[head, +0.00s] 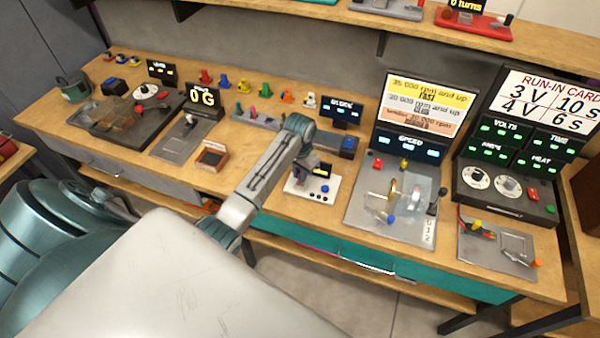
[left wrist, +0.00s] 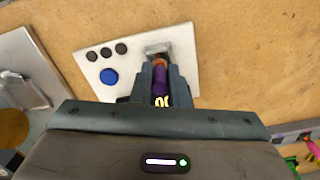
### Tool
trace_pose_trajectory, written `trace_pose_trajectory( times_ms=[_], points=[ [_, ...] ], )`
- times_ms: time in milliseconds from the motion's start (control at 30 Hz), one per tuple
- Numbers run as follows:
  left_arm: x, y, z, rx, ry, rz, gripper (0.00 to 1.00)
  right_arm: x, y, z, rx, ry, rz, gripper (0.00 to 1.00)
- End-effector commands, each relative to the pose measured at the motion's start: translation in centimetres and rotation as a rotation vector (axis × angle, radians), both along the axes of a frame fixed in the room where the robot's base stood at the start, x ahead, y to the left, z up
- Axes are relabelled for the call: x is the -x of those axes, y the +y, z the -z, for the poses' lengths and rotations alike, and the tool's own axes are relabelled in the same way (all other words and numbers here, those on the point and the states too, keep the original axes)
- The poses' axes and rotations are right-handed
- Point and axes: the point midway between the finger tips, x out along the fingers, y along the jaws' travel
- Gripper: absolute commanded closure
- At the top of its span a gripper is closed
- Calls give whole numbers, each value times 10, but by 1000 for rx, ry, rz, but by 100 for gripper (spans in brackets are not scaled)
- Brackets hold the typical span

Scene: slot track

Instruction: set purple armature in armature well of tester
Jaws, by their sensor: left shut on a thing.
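The purple armature (left wrist: 160,82) is between the fingers of my left gripper (left wrist: 160,88), which is shut on it. Its coppery end points at a grey metal block on the white tester (left wrist: 186,52); I cannot tell whether it is in the well or just above it. The tester also shows in the head view (head: 312,194), near the bench's front edge, with a small dark display and a blue button. My left gripper (head: 304,172) is low over the tester there, and the armature is hard to make out. My right gripper is not in view.
Right of the tester stands a grey speed rig (head: 370,222) with a clear cover and sign. Further right is a black run-in panel (head: 530,205). A small tray (head: 212,157) lies to the left. Several coloured pieces stand along the back. Bare wood surrounds the tester.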

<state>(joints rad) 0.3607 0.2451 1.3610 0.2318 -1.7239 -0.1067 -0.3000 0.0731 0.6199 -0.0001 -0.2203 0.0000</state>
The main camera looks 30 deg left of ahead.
Motion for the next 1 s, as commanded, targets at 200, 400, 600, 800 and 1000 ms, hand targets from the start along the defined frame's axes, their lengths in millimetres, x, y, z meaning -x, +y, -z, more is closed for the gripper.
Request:
trace_pose_trajectory(
  times_ms=[200,400,600,800,1000],
  points=[
    [0,0,2,0,0,0,100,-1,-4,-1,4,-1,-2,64],
    [0,0,3,0,0,0,66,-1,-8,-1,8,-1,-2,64],
    [0,0,3,0,0,0,60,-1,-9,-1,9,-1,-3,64],
    [0,0,-1,0,-1,0,60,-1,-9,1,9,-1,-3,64],
    [-1,1,-32,-2,-5,0,60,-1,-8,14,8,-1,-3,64]
  ],
)
